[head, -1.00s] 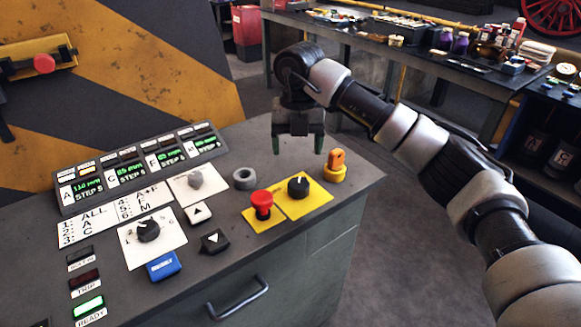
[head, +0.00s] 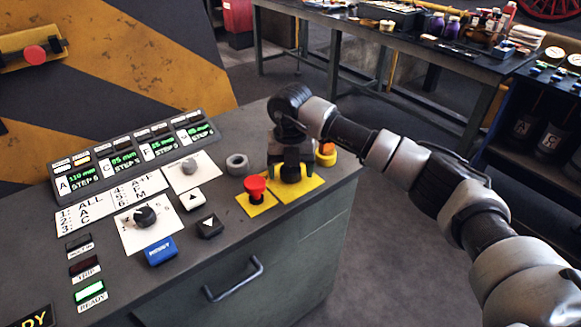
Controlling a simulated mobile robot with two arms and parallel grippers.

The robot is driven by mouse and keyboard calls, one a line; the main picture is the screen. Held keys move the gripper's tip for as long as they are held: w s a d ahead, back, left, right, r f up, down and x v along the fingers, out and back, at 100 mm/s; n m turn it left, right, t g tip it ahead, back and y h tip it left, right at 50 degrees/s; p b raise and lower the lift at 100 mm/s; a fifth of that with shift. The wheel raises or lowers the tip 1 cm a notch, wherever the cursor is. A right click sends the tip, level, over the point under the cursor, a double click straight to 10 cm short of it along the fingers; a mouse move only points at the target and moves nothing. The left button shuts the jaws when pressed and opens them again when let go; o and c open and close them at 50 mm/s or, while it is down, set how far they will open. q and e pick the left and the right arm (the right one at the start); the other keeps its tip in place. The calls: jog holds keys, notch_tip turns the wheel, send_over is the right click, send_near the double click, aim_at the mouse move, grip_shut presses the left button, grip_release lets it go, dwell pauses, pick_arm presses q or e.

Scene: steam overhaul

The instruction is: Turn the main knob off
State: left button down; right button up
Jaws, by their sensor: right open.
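A black knob (head: 291,175) sits on a yellow plate (head: 312,186) at the right of the control desk; I take it as the main knob. My right gripper (head: 290,178) points down over this knob, with its open fingers on either side of it. The gripper hides the top of the knob, so its pointer cannot be read. Whether the fingers touch it I cannot tell. A second black knob (head: 145,215) stands on a white plate at the left. My left gripper is not in view.
A red mushroom button (head: 255,186) stands close left of the gripper, and an orange-yellow switch (head: 326,155) close right. A grey ring (head: 237,163), arrow buttons (head: 210,227) and a blue button (head: 160,251) lie further left. A cluttered workbench (head: 400,45) stands behind.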

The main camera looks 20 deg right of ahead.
jog(key=shift+c, duration=1.3)
jog(key=c, duration=0.7)
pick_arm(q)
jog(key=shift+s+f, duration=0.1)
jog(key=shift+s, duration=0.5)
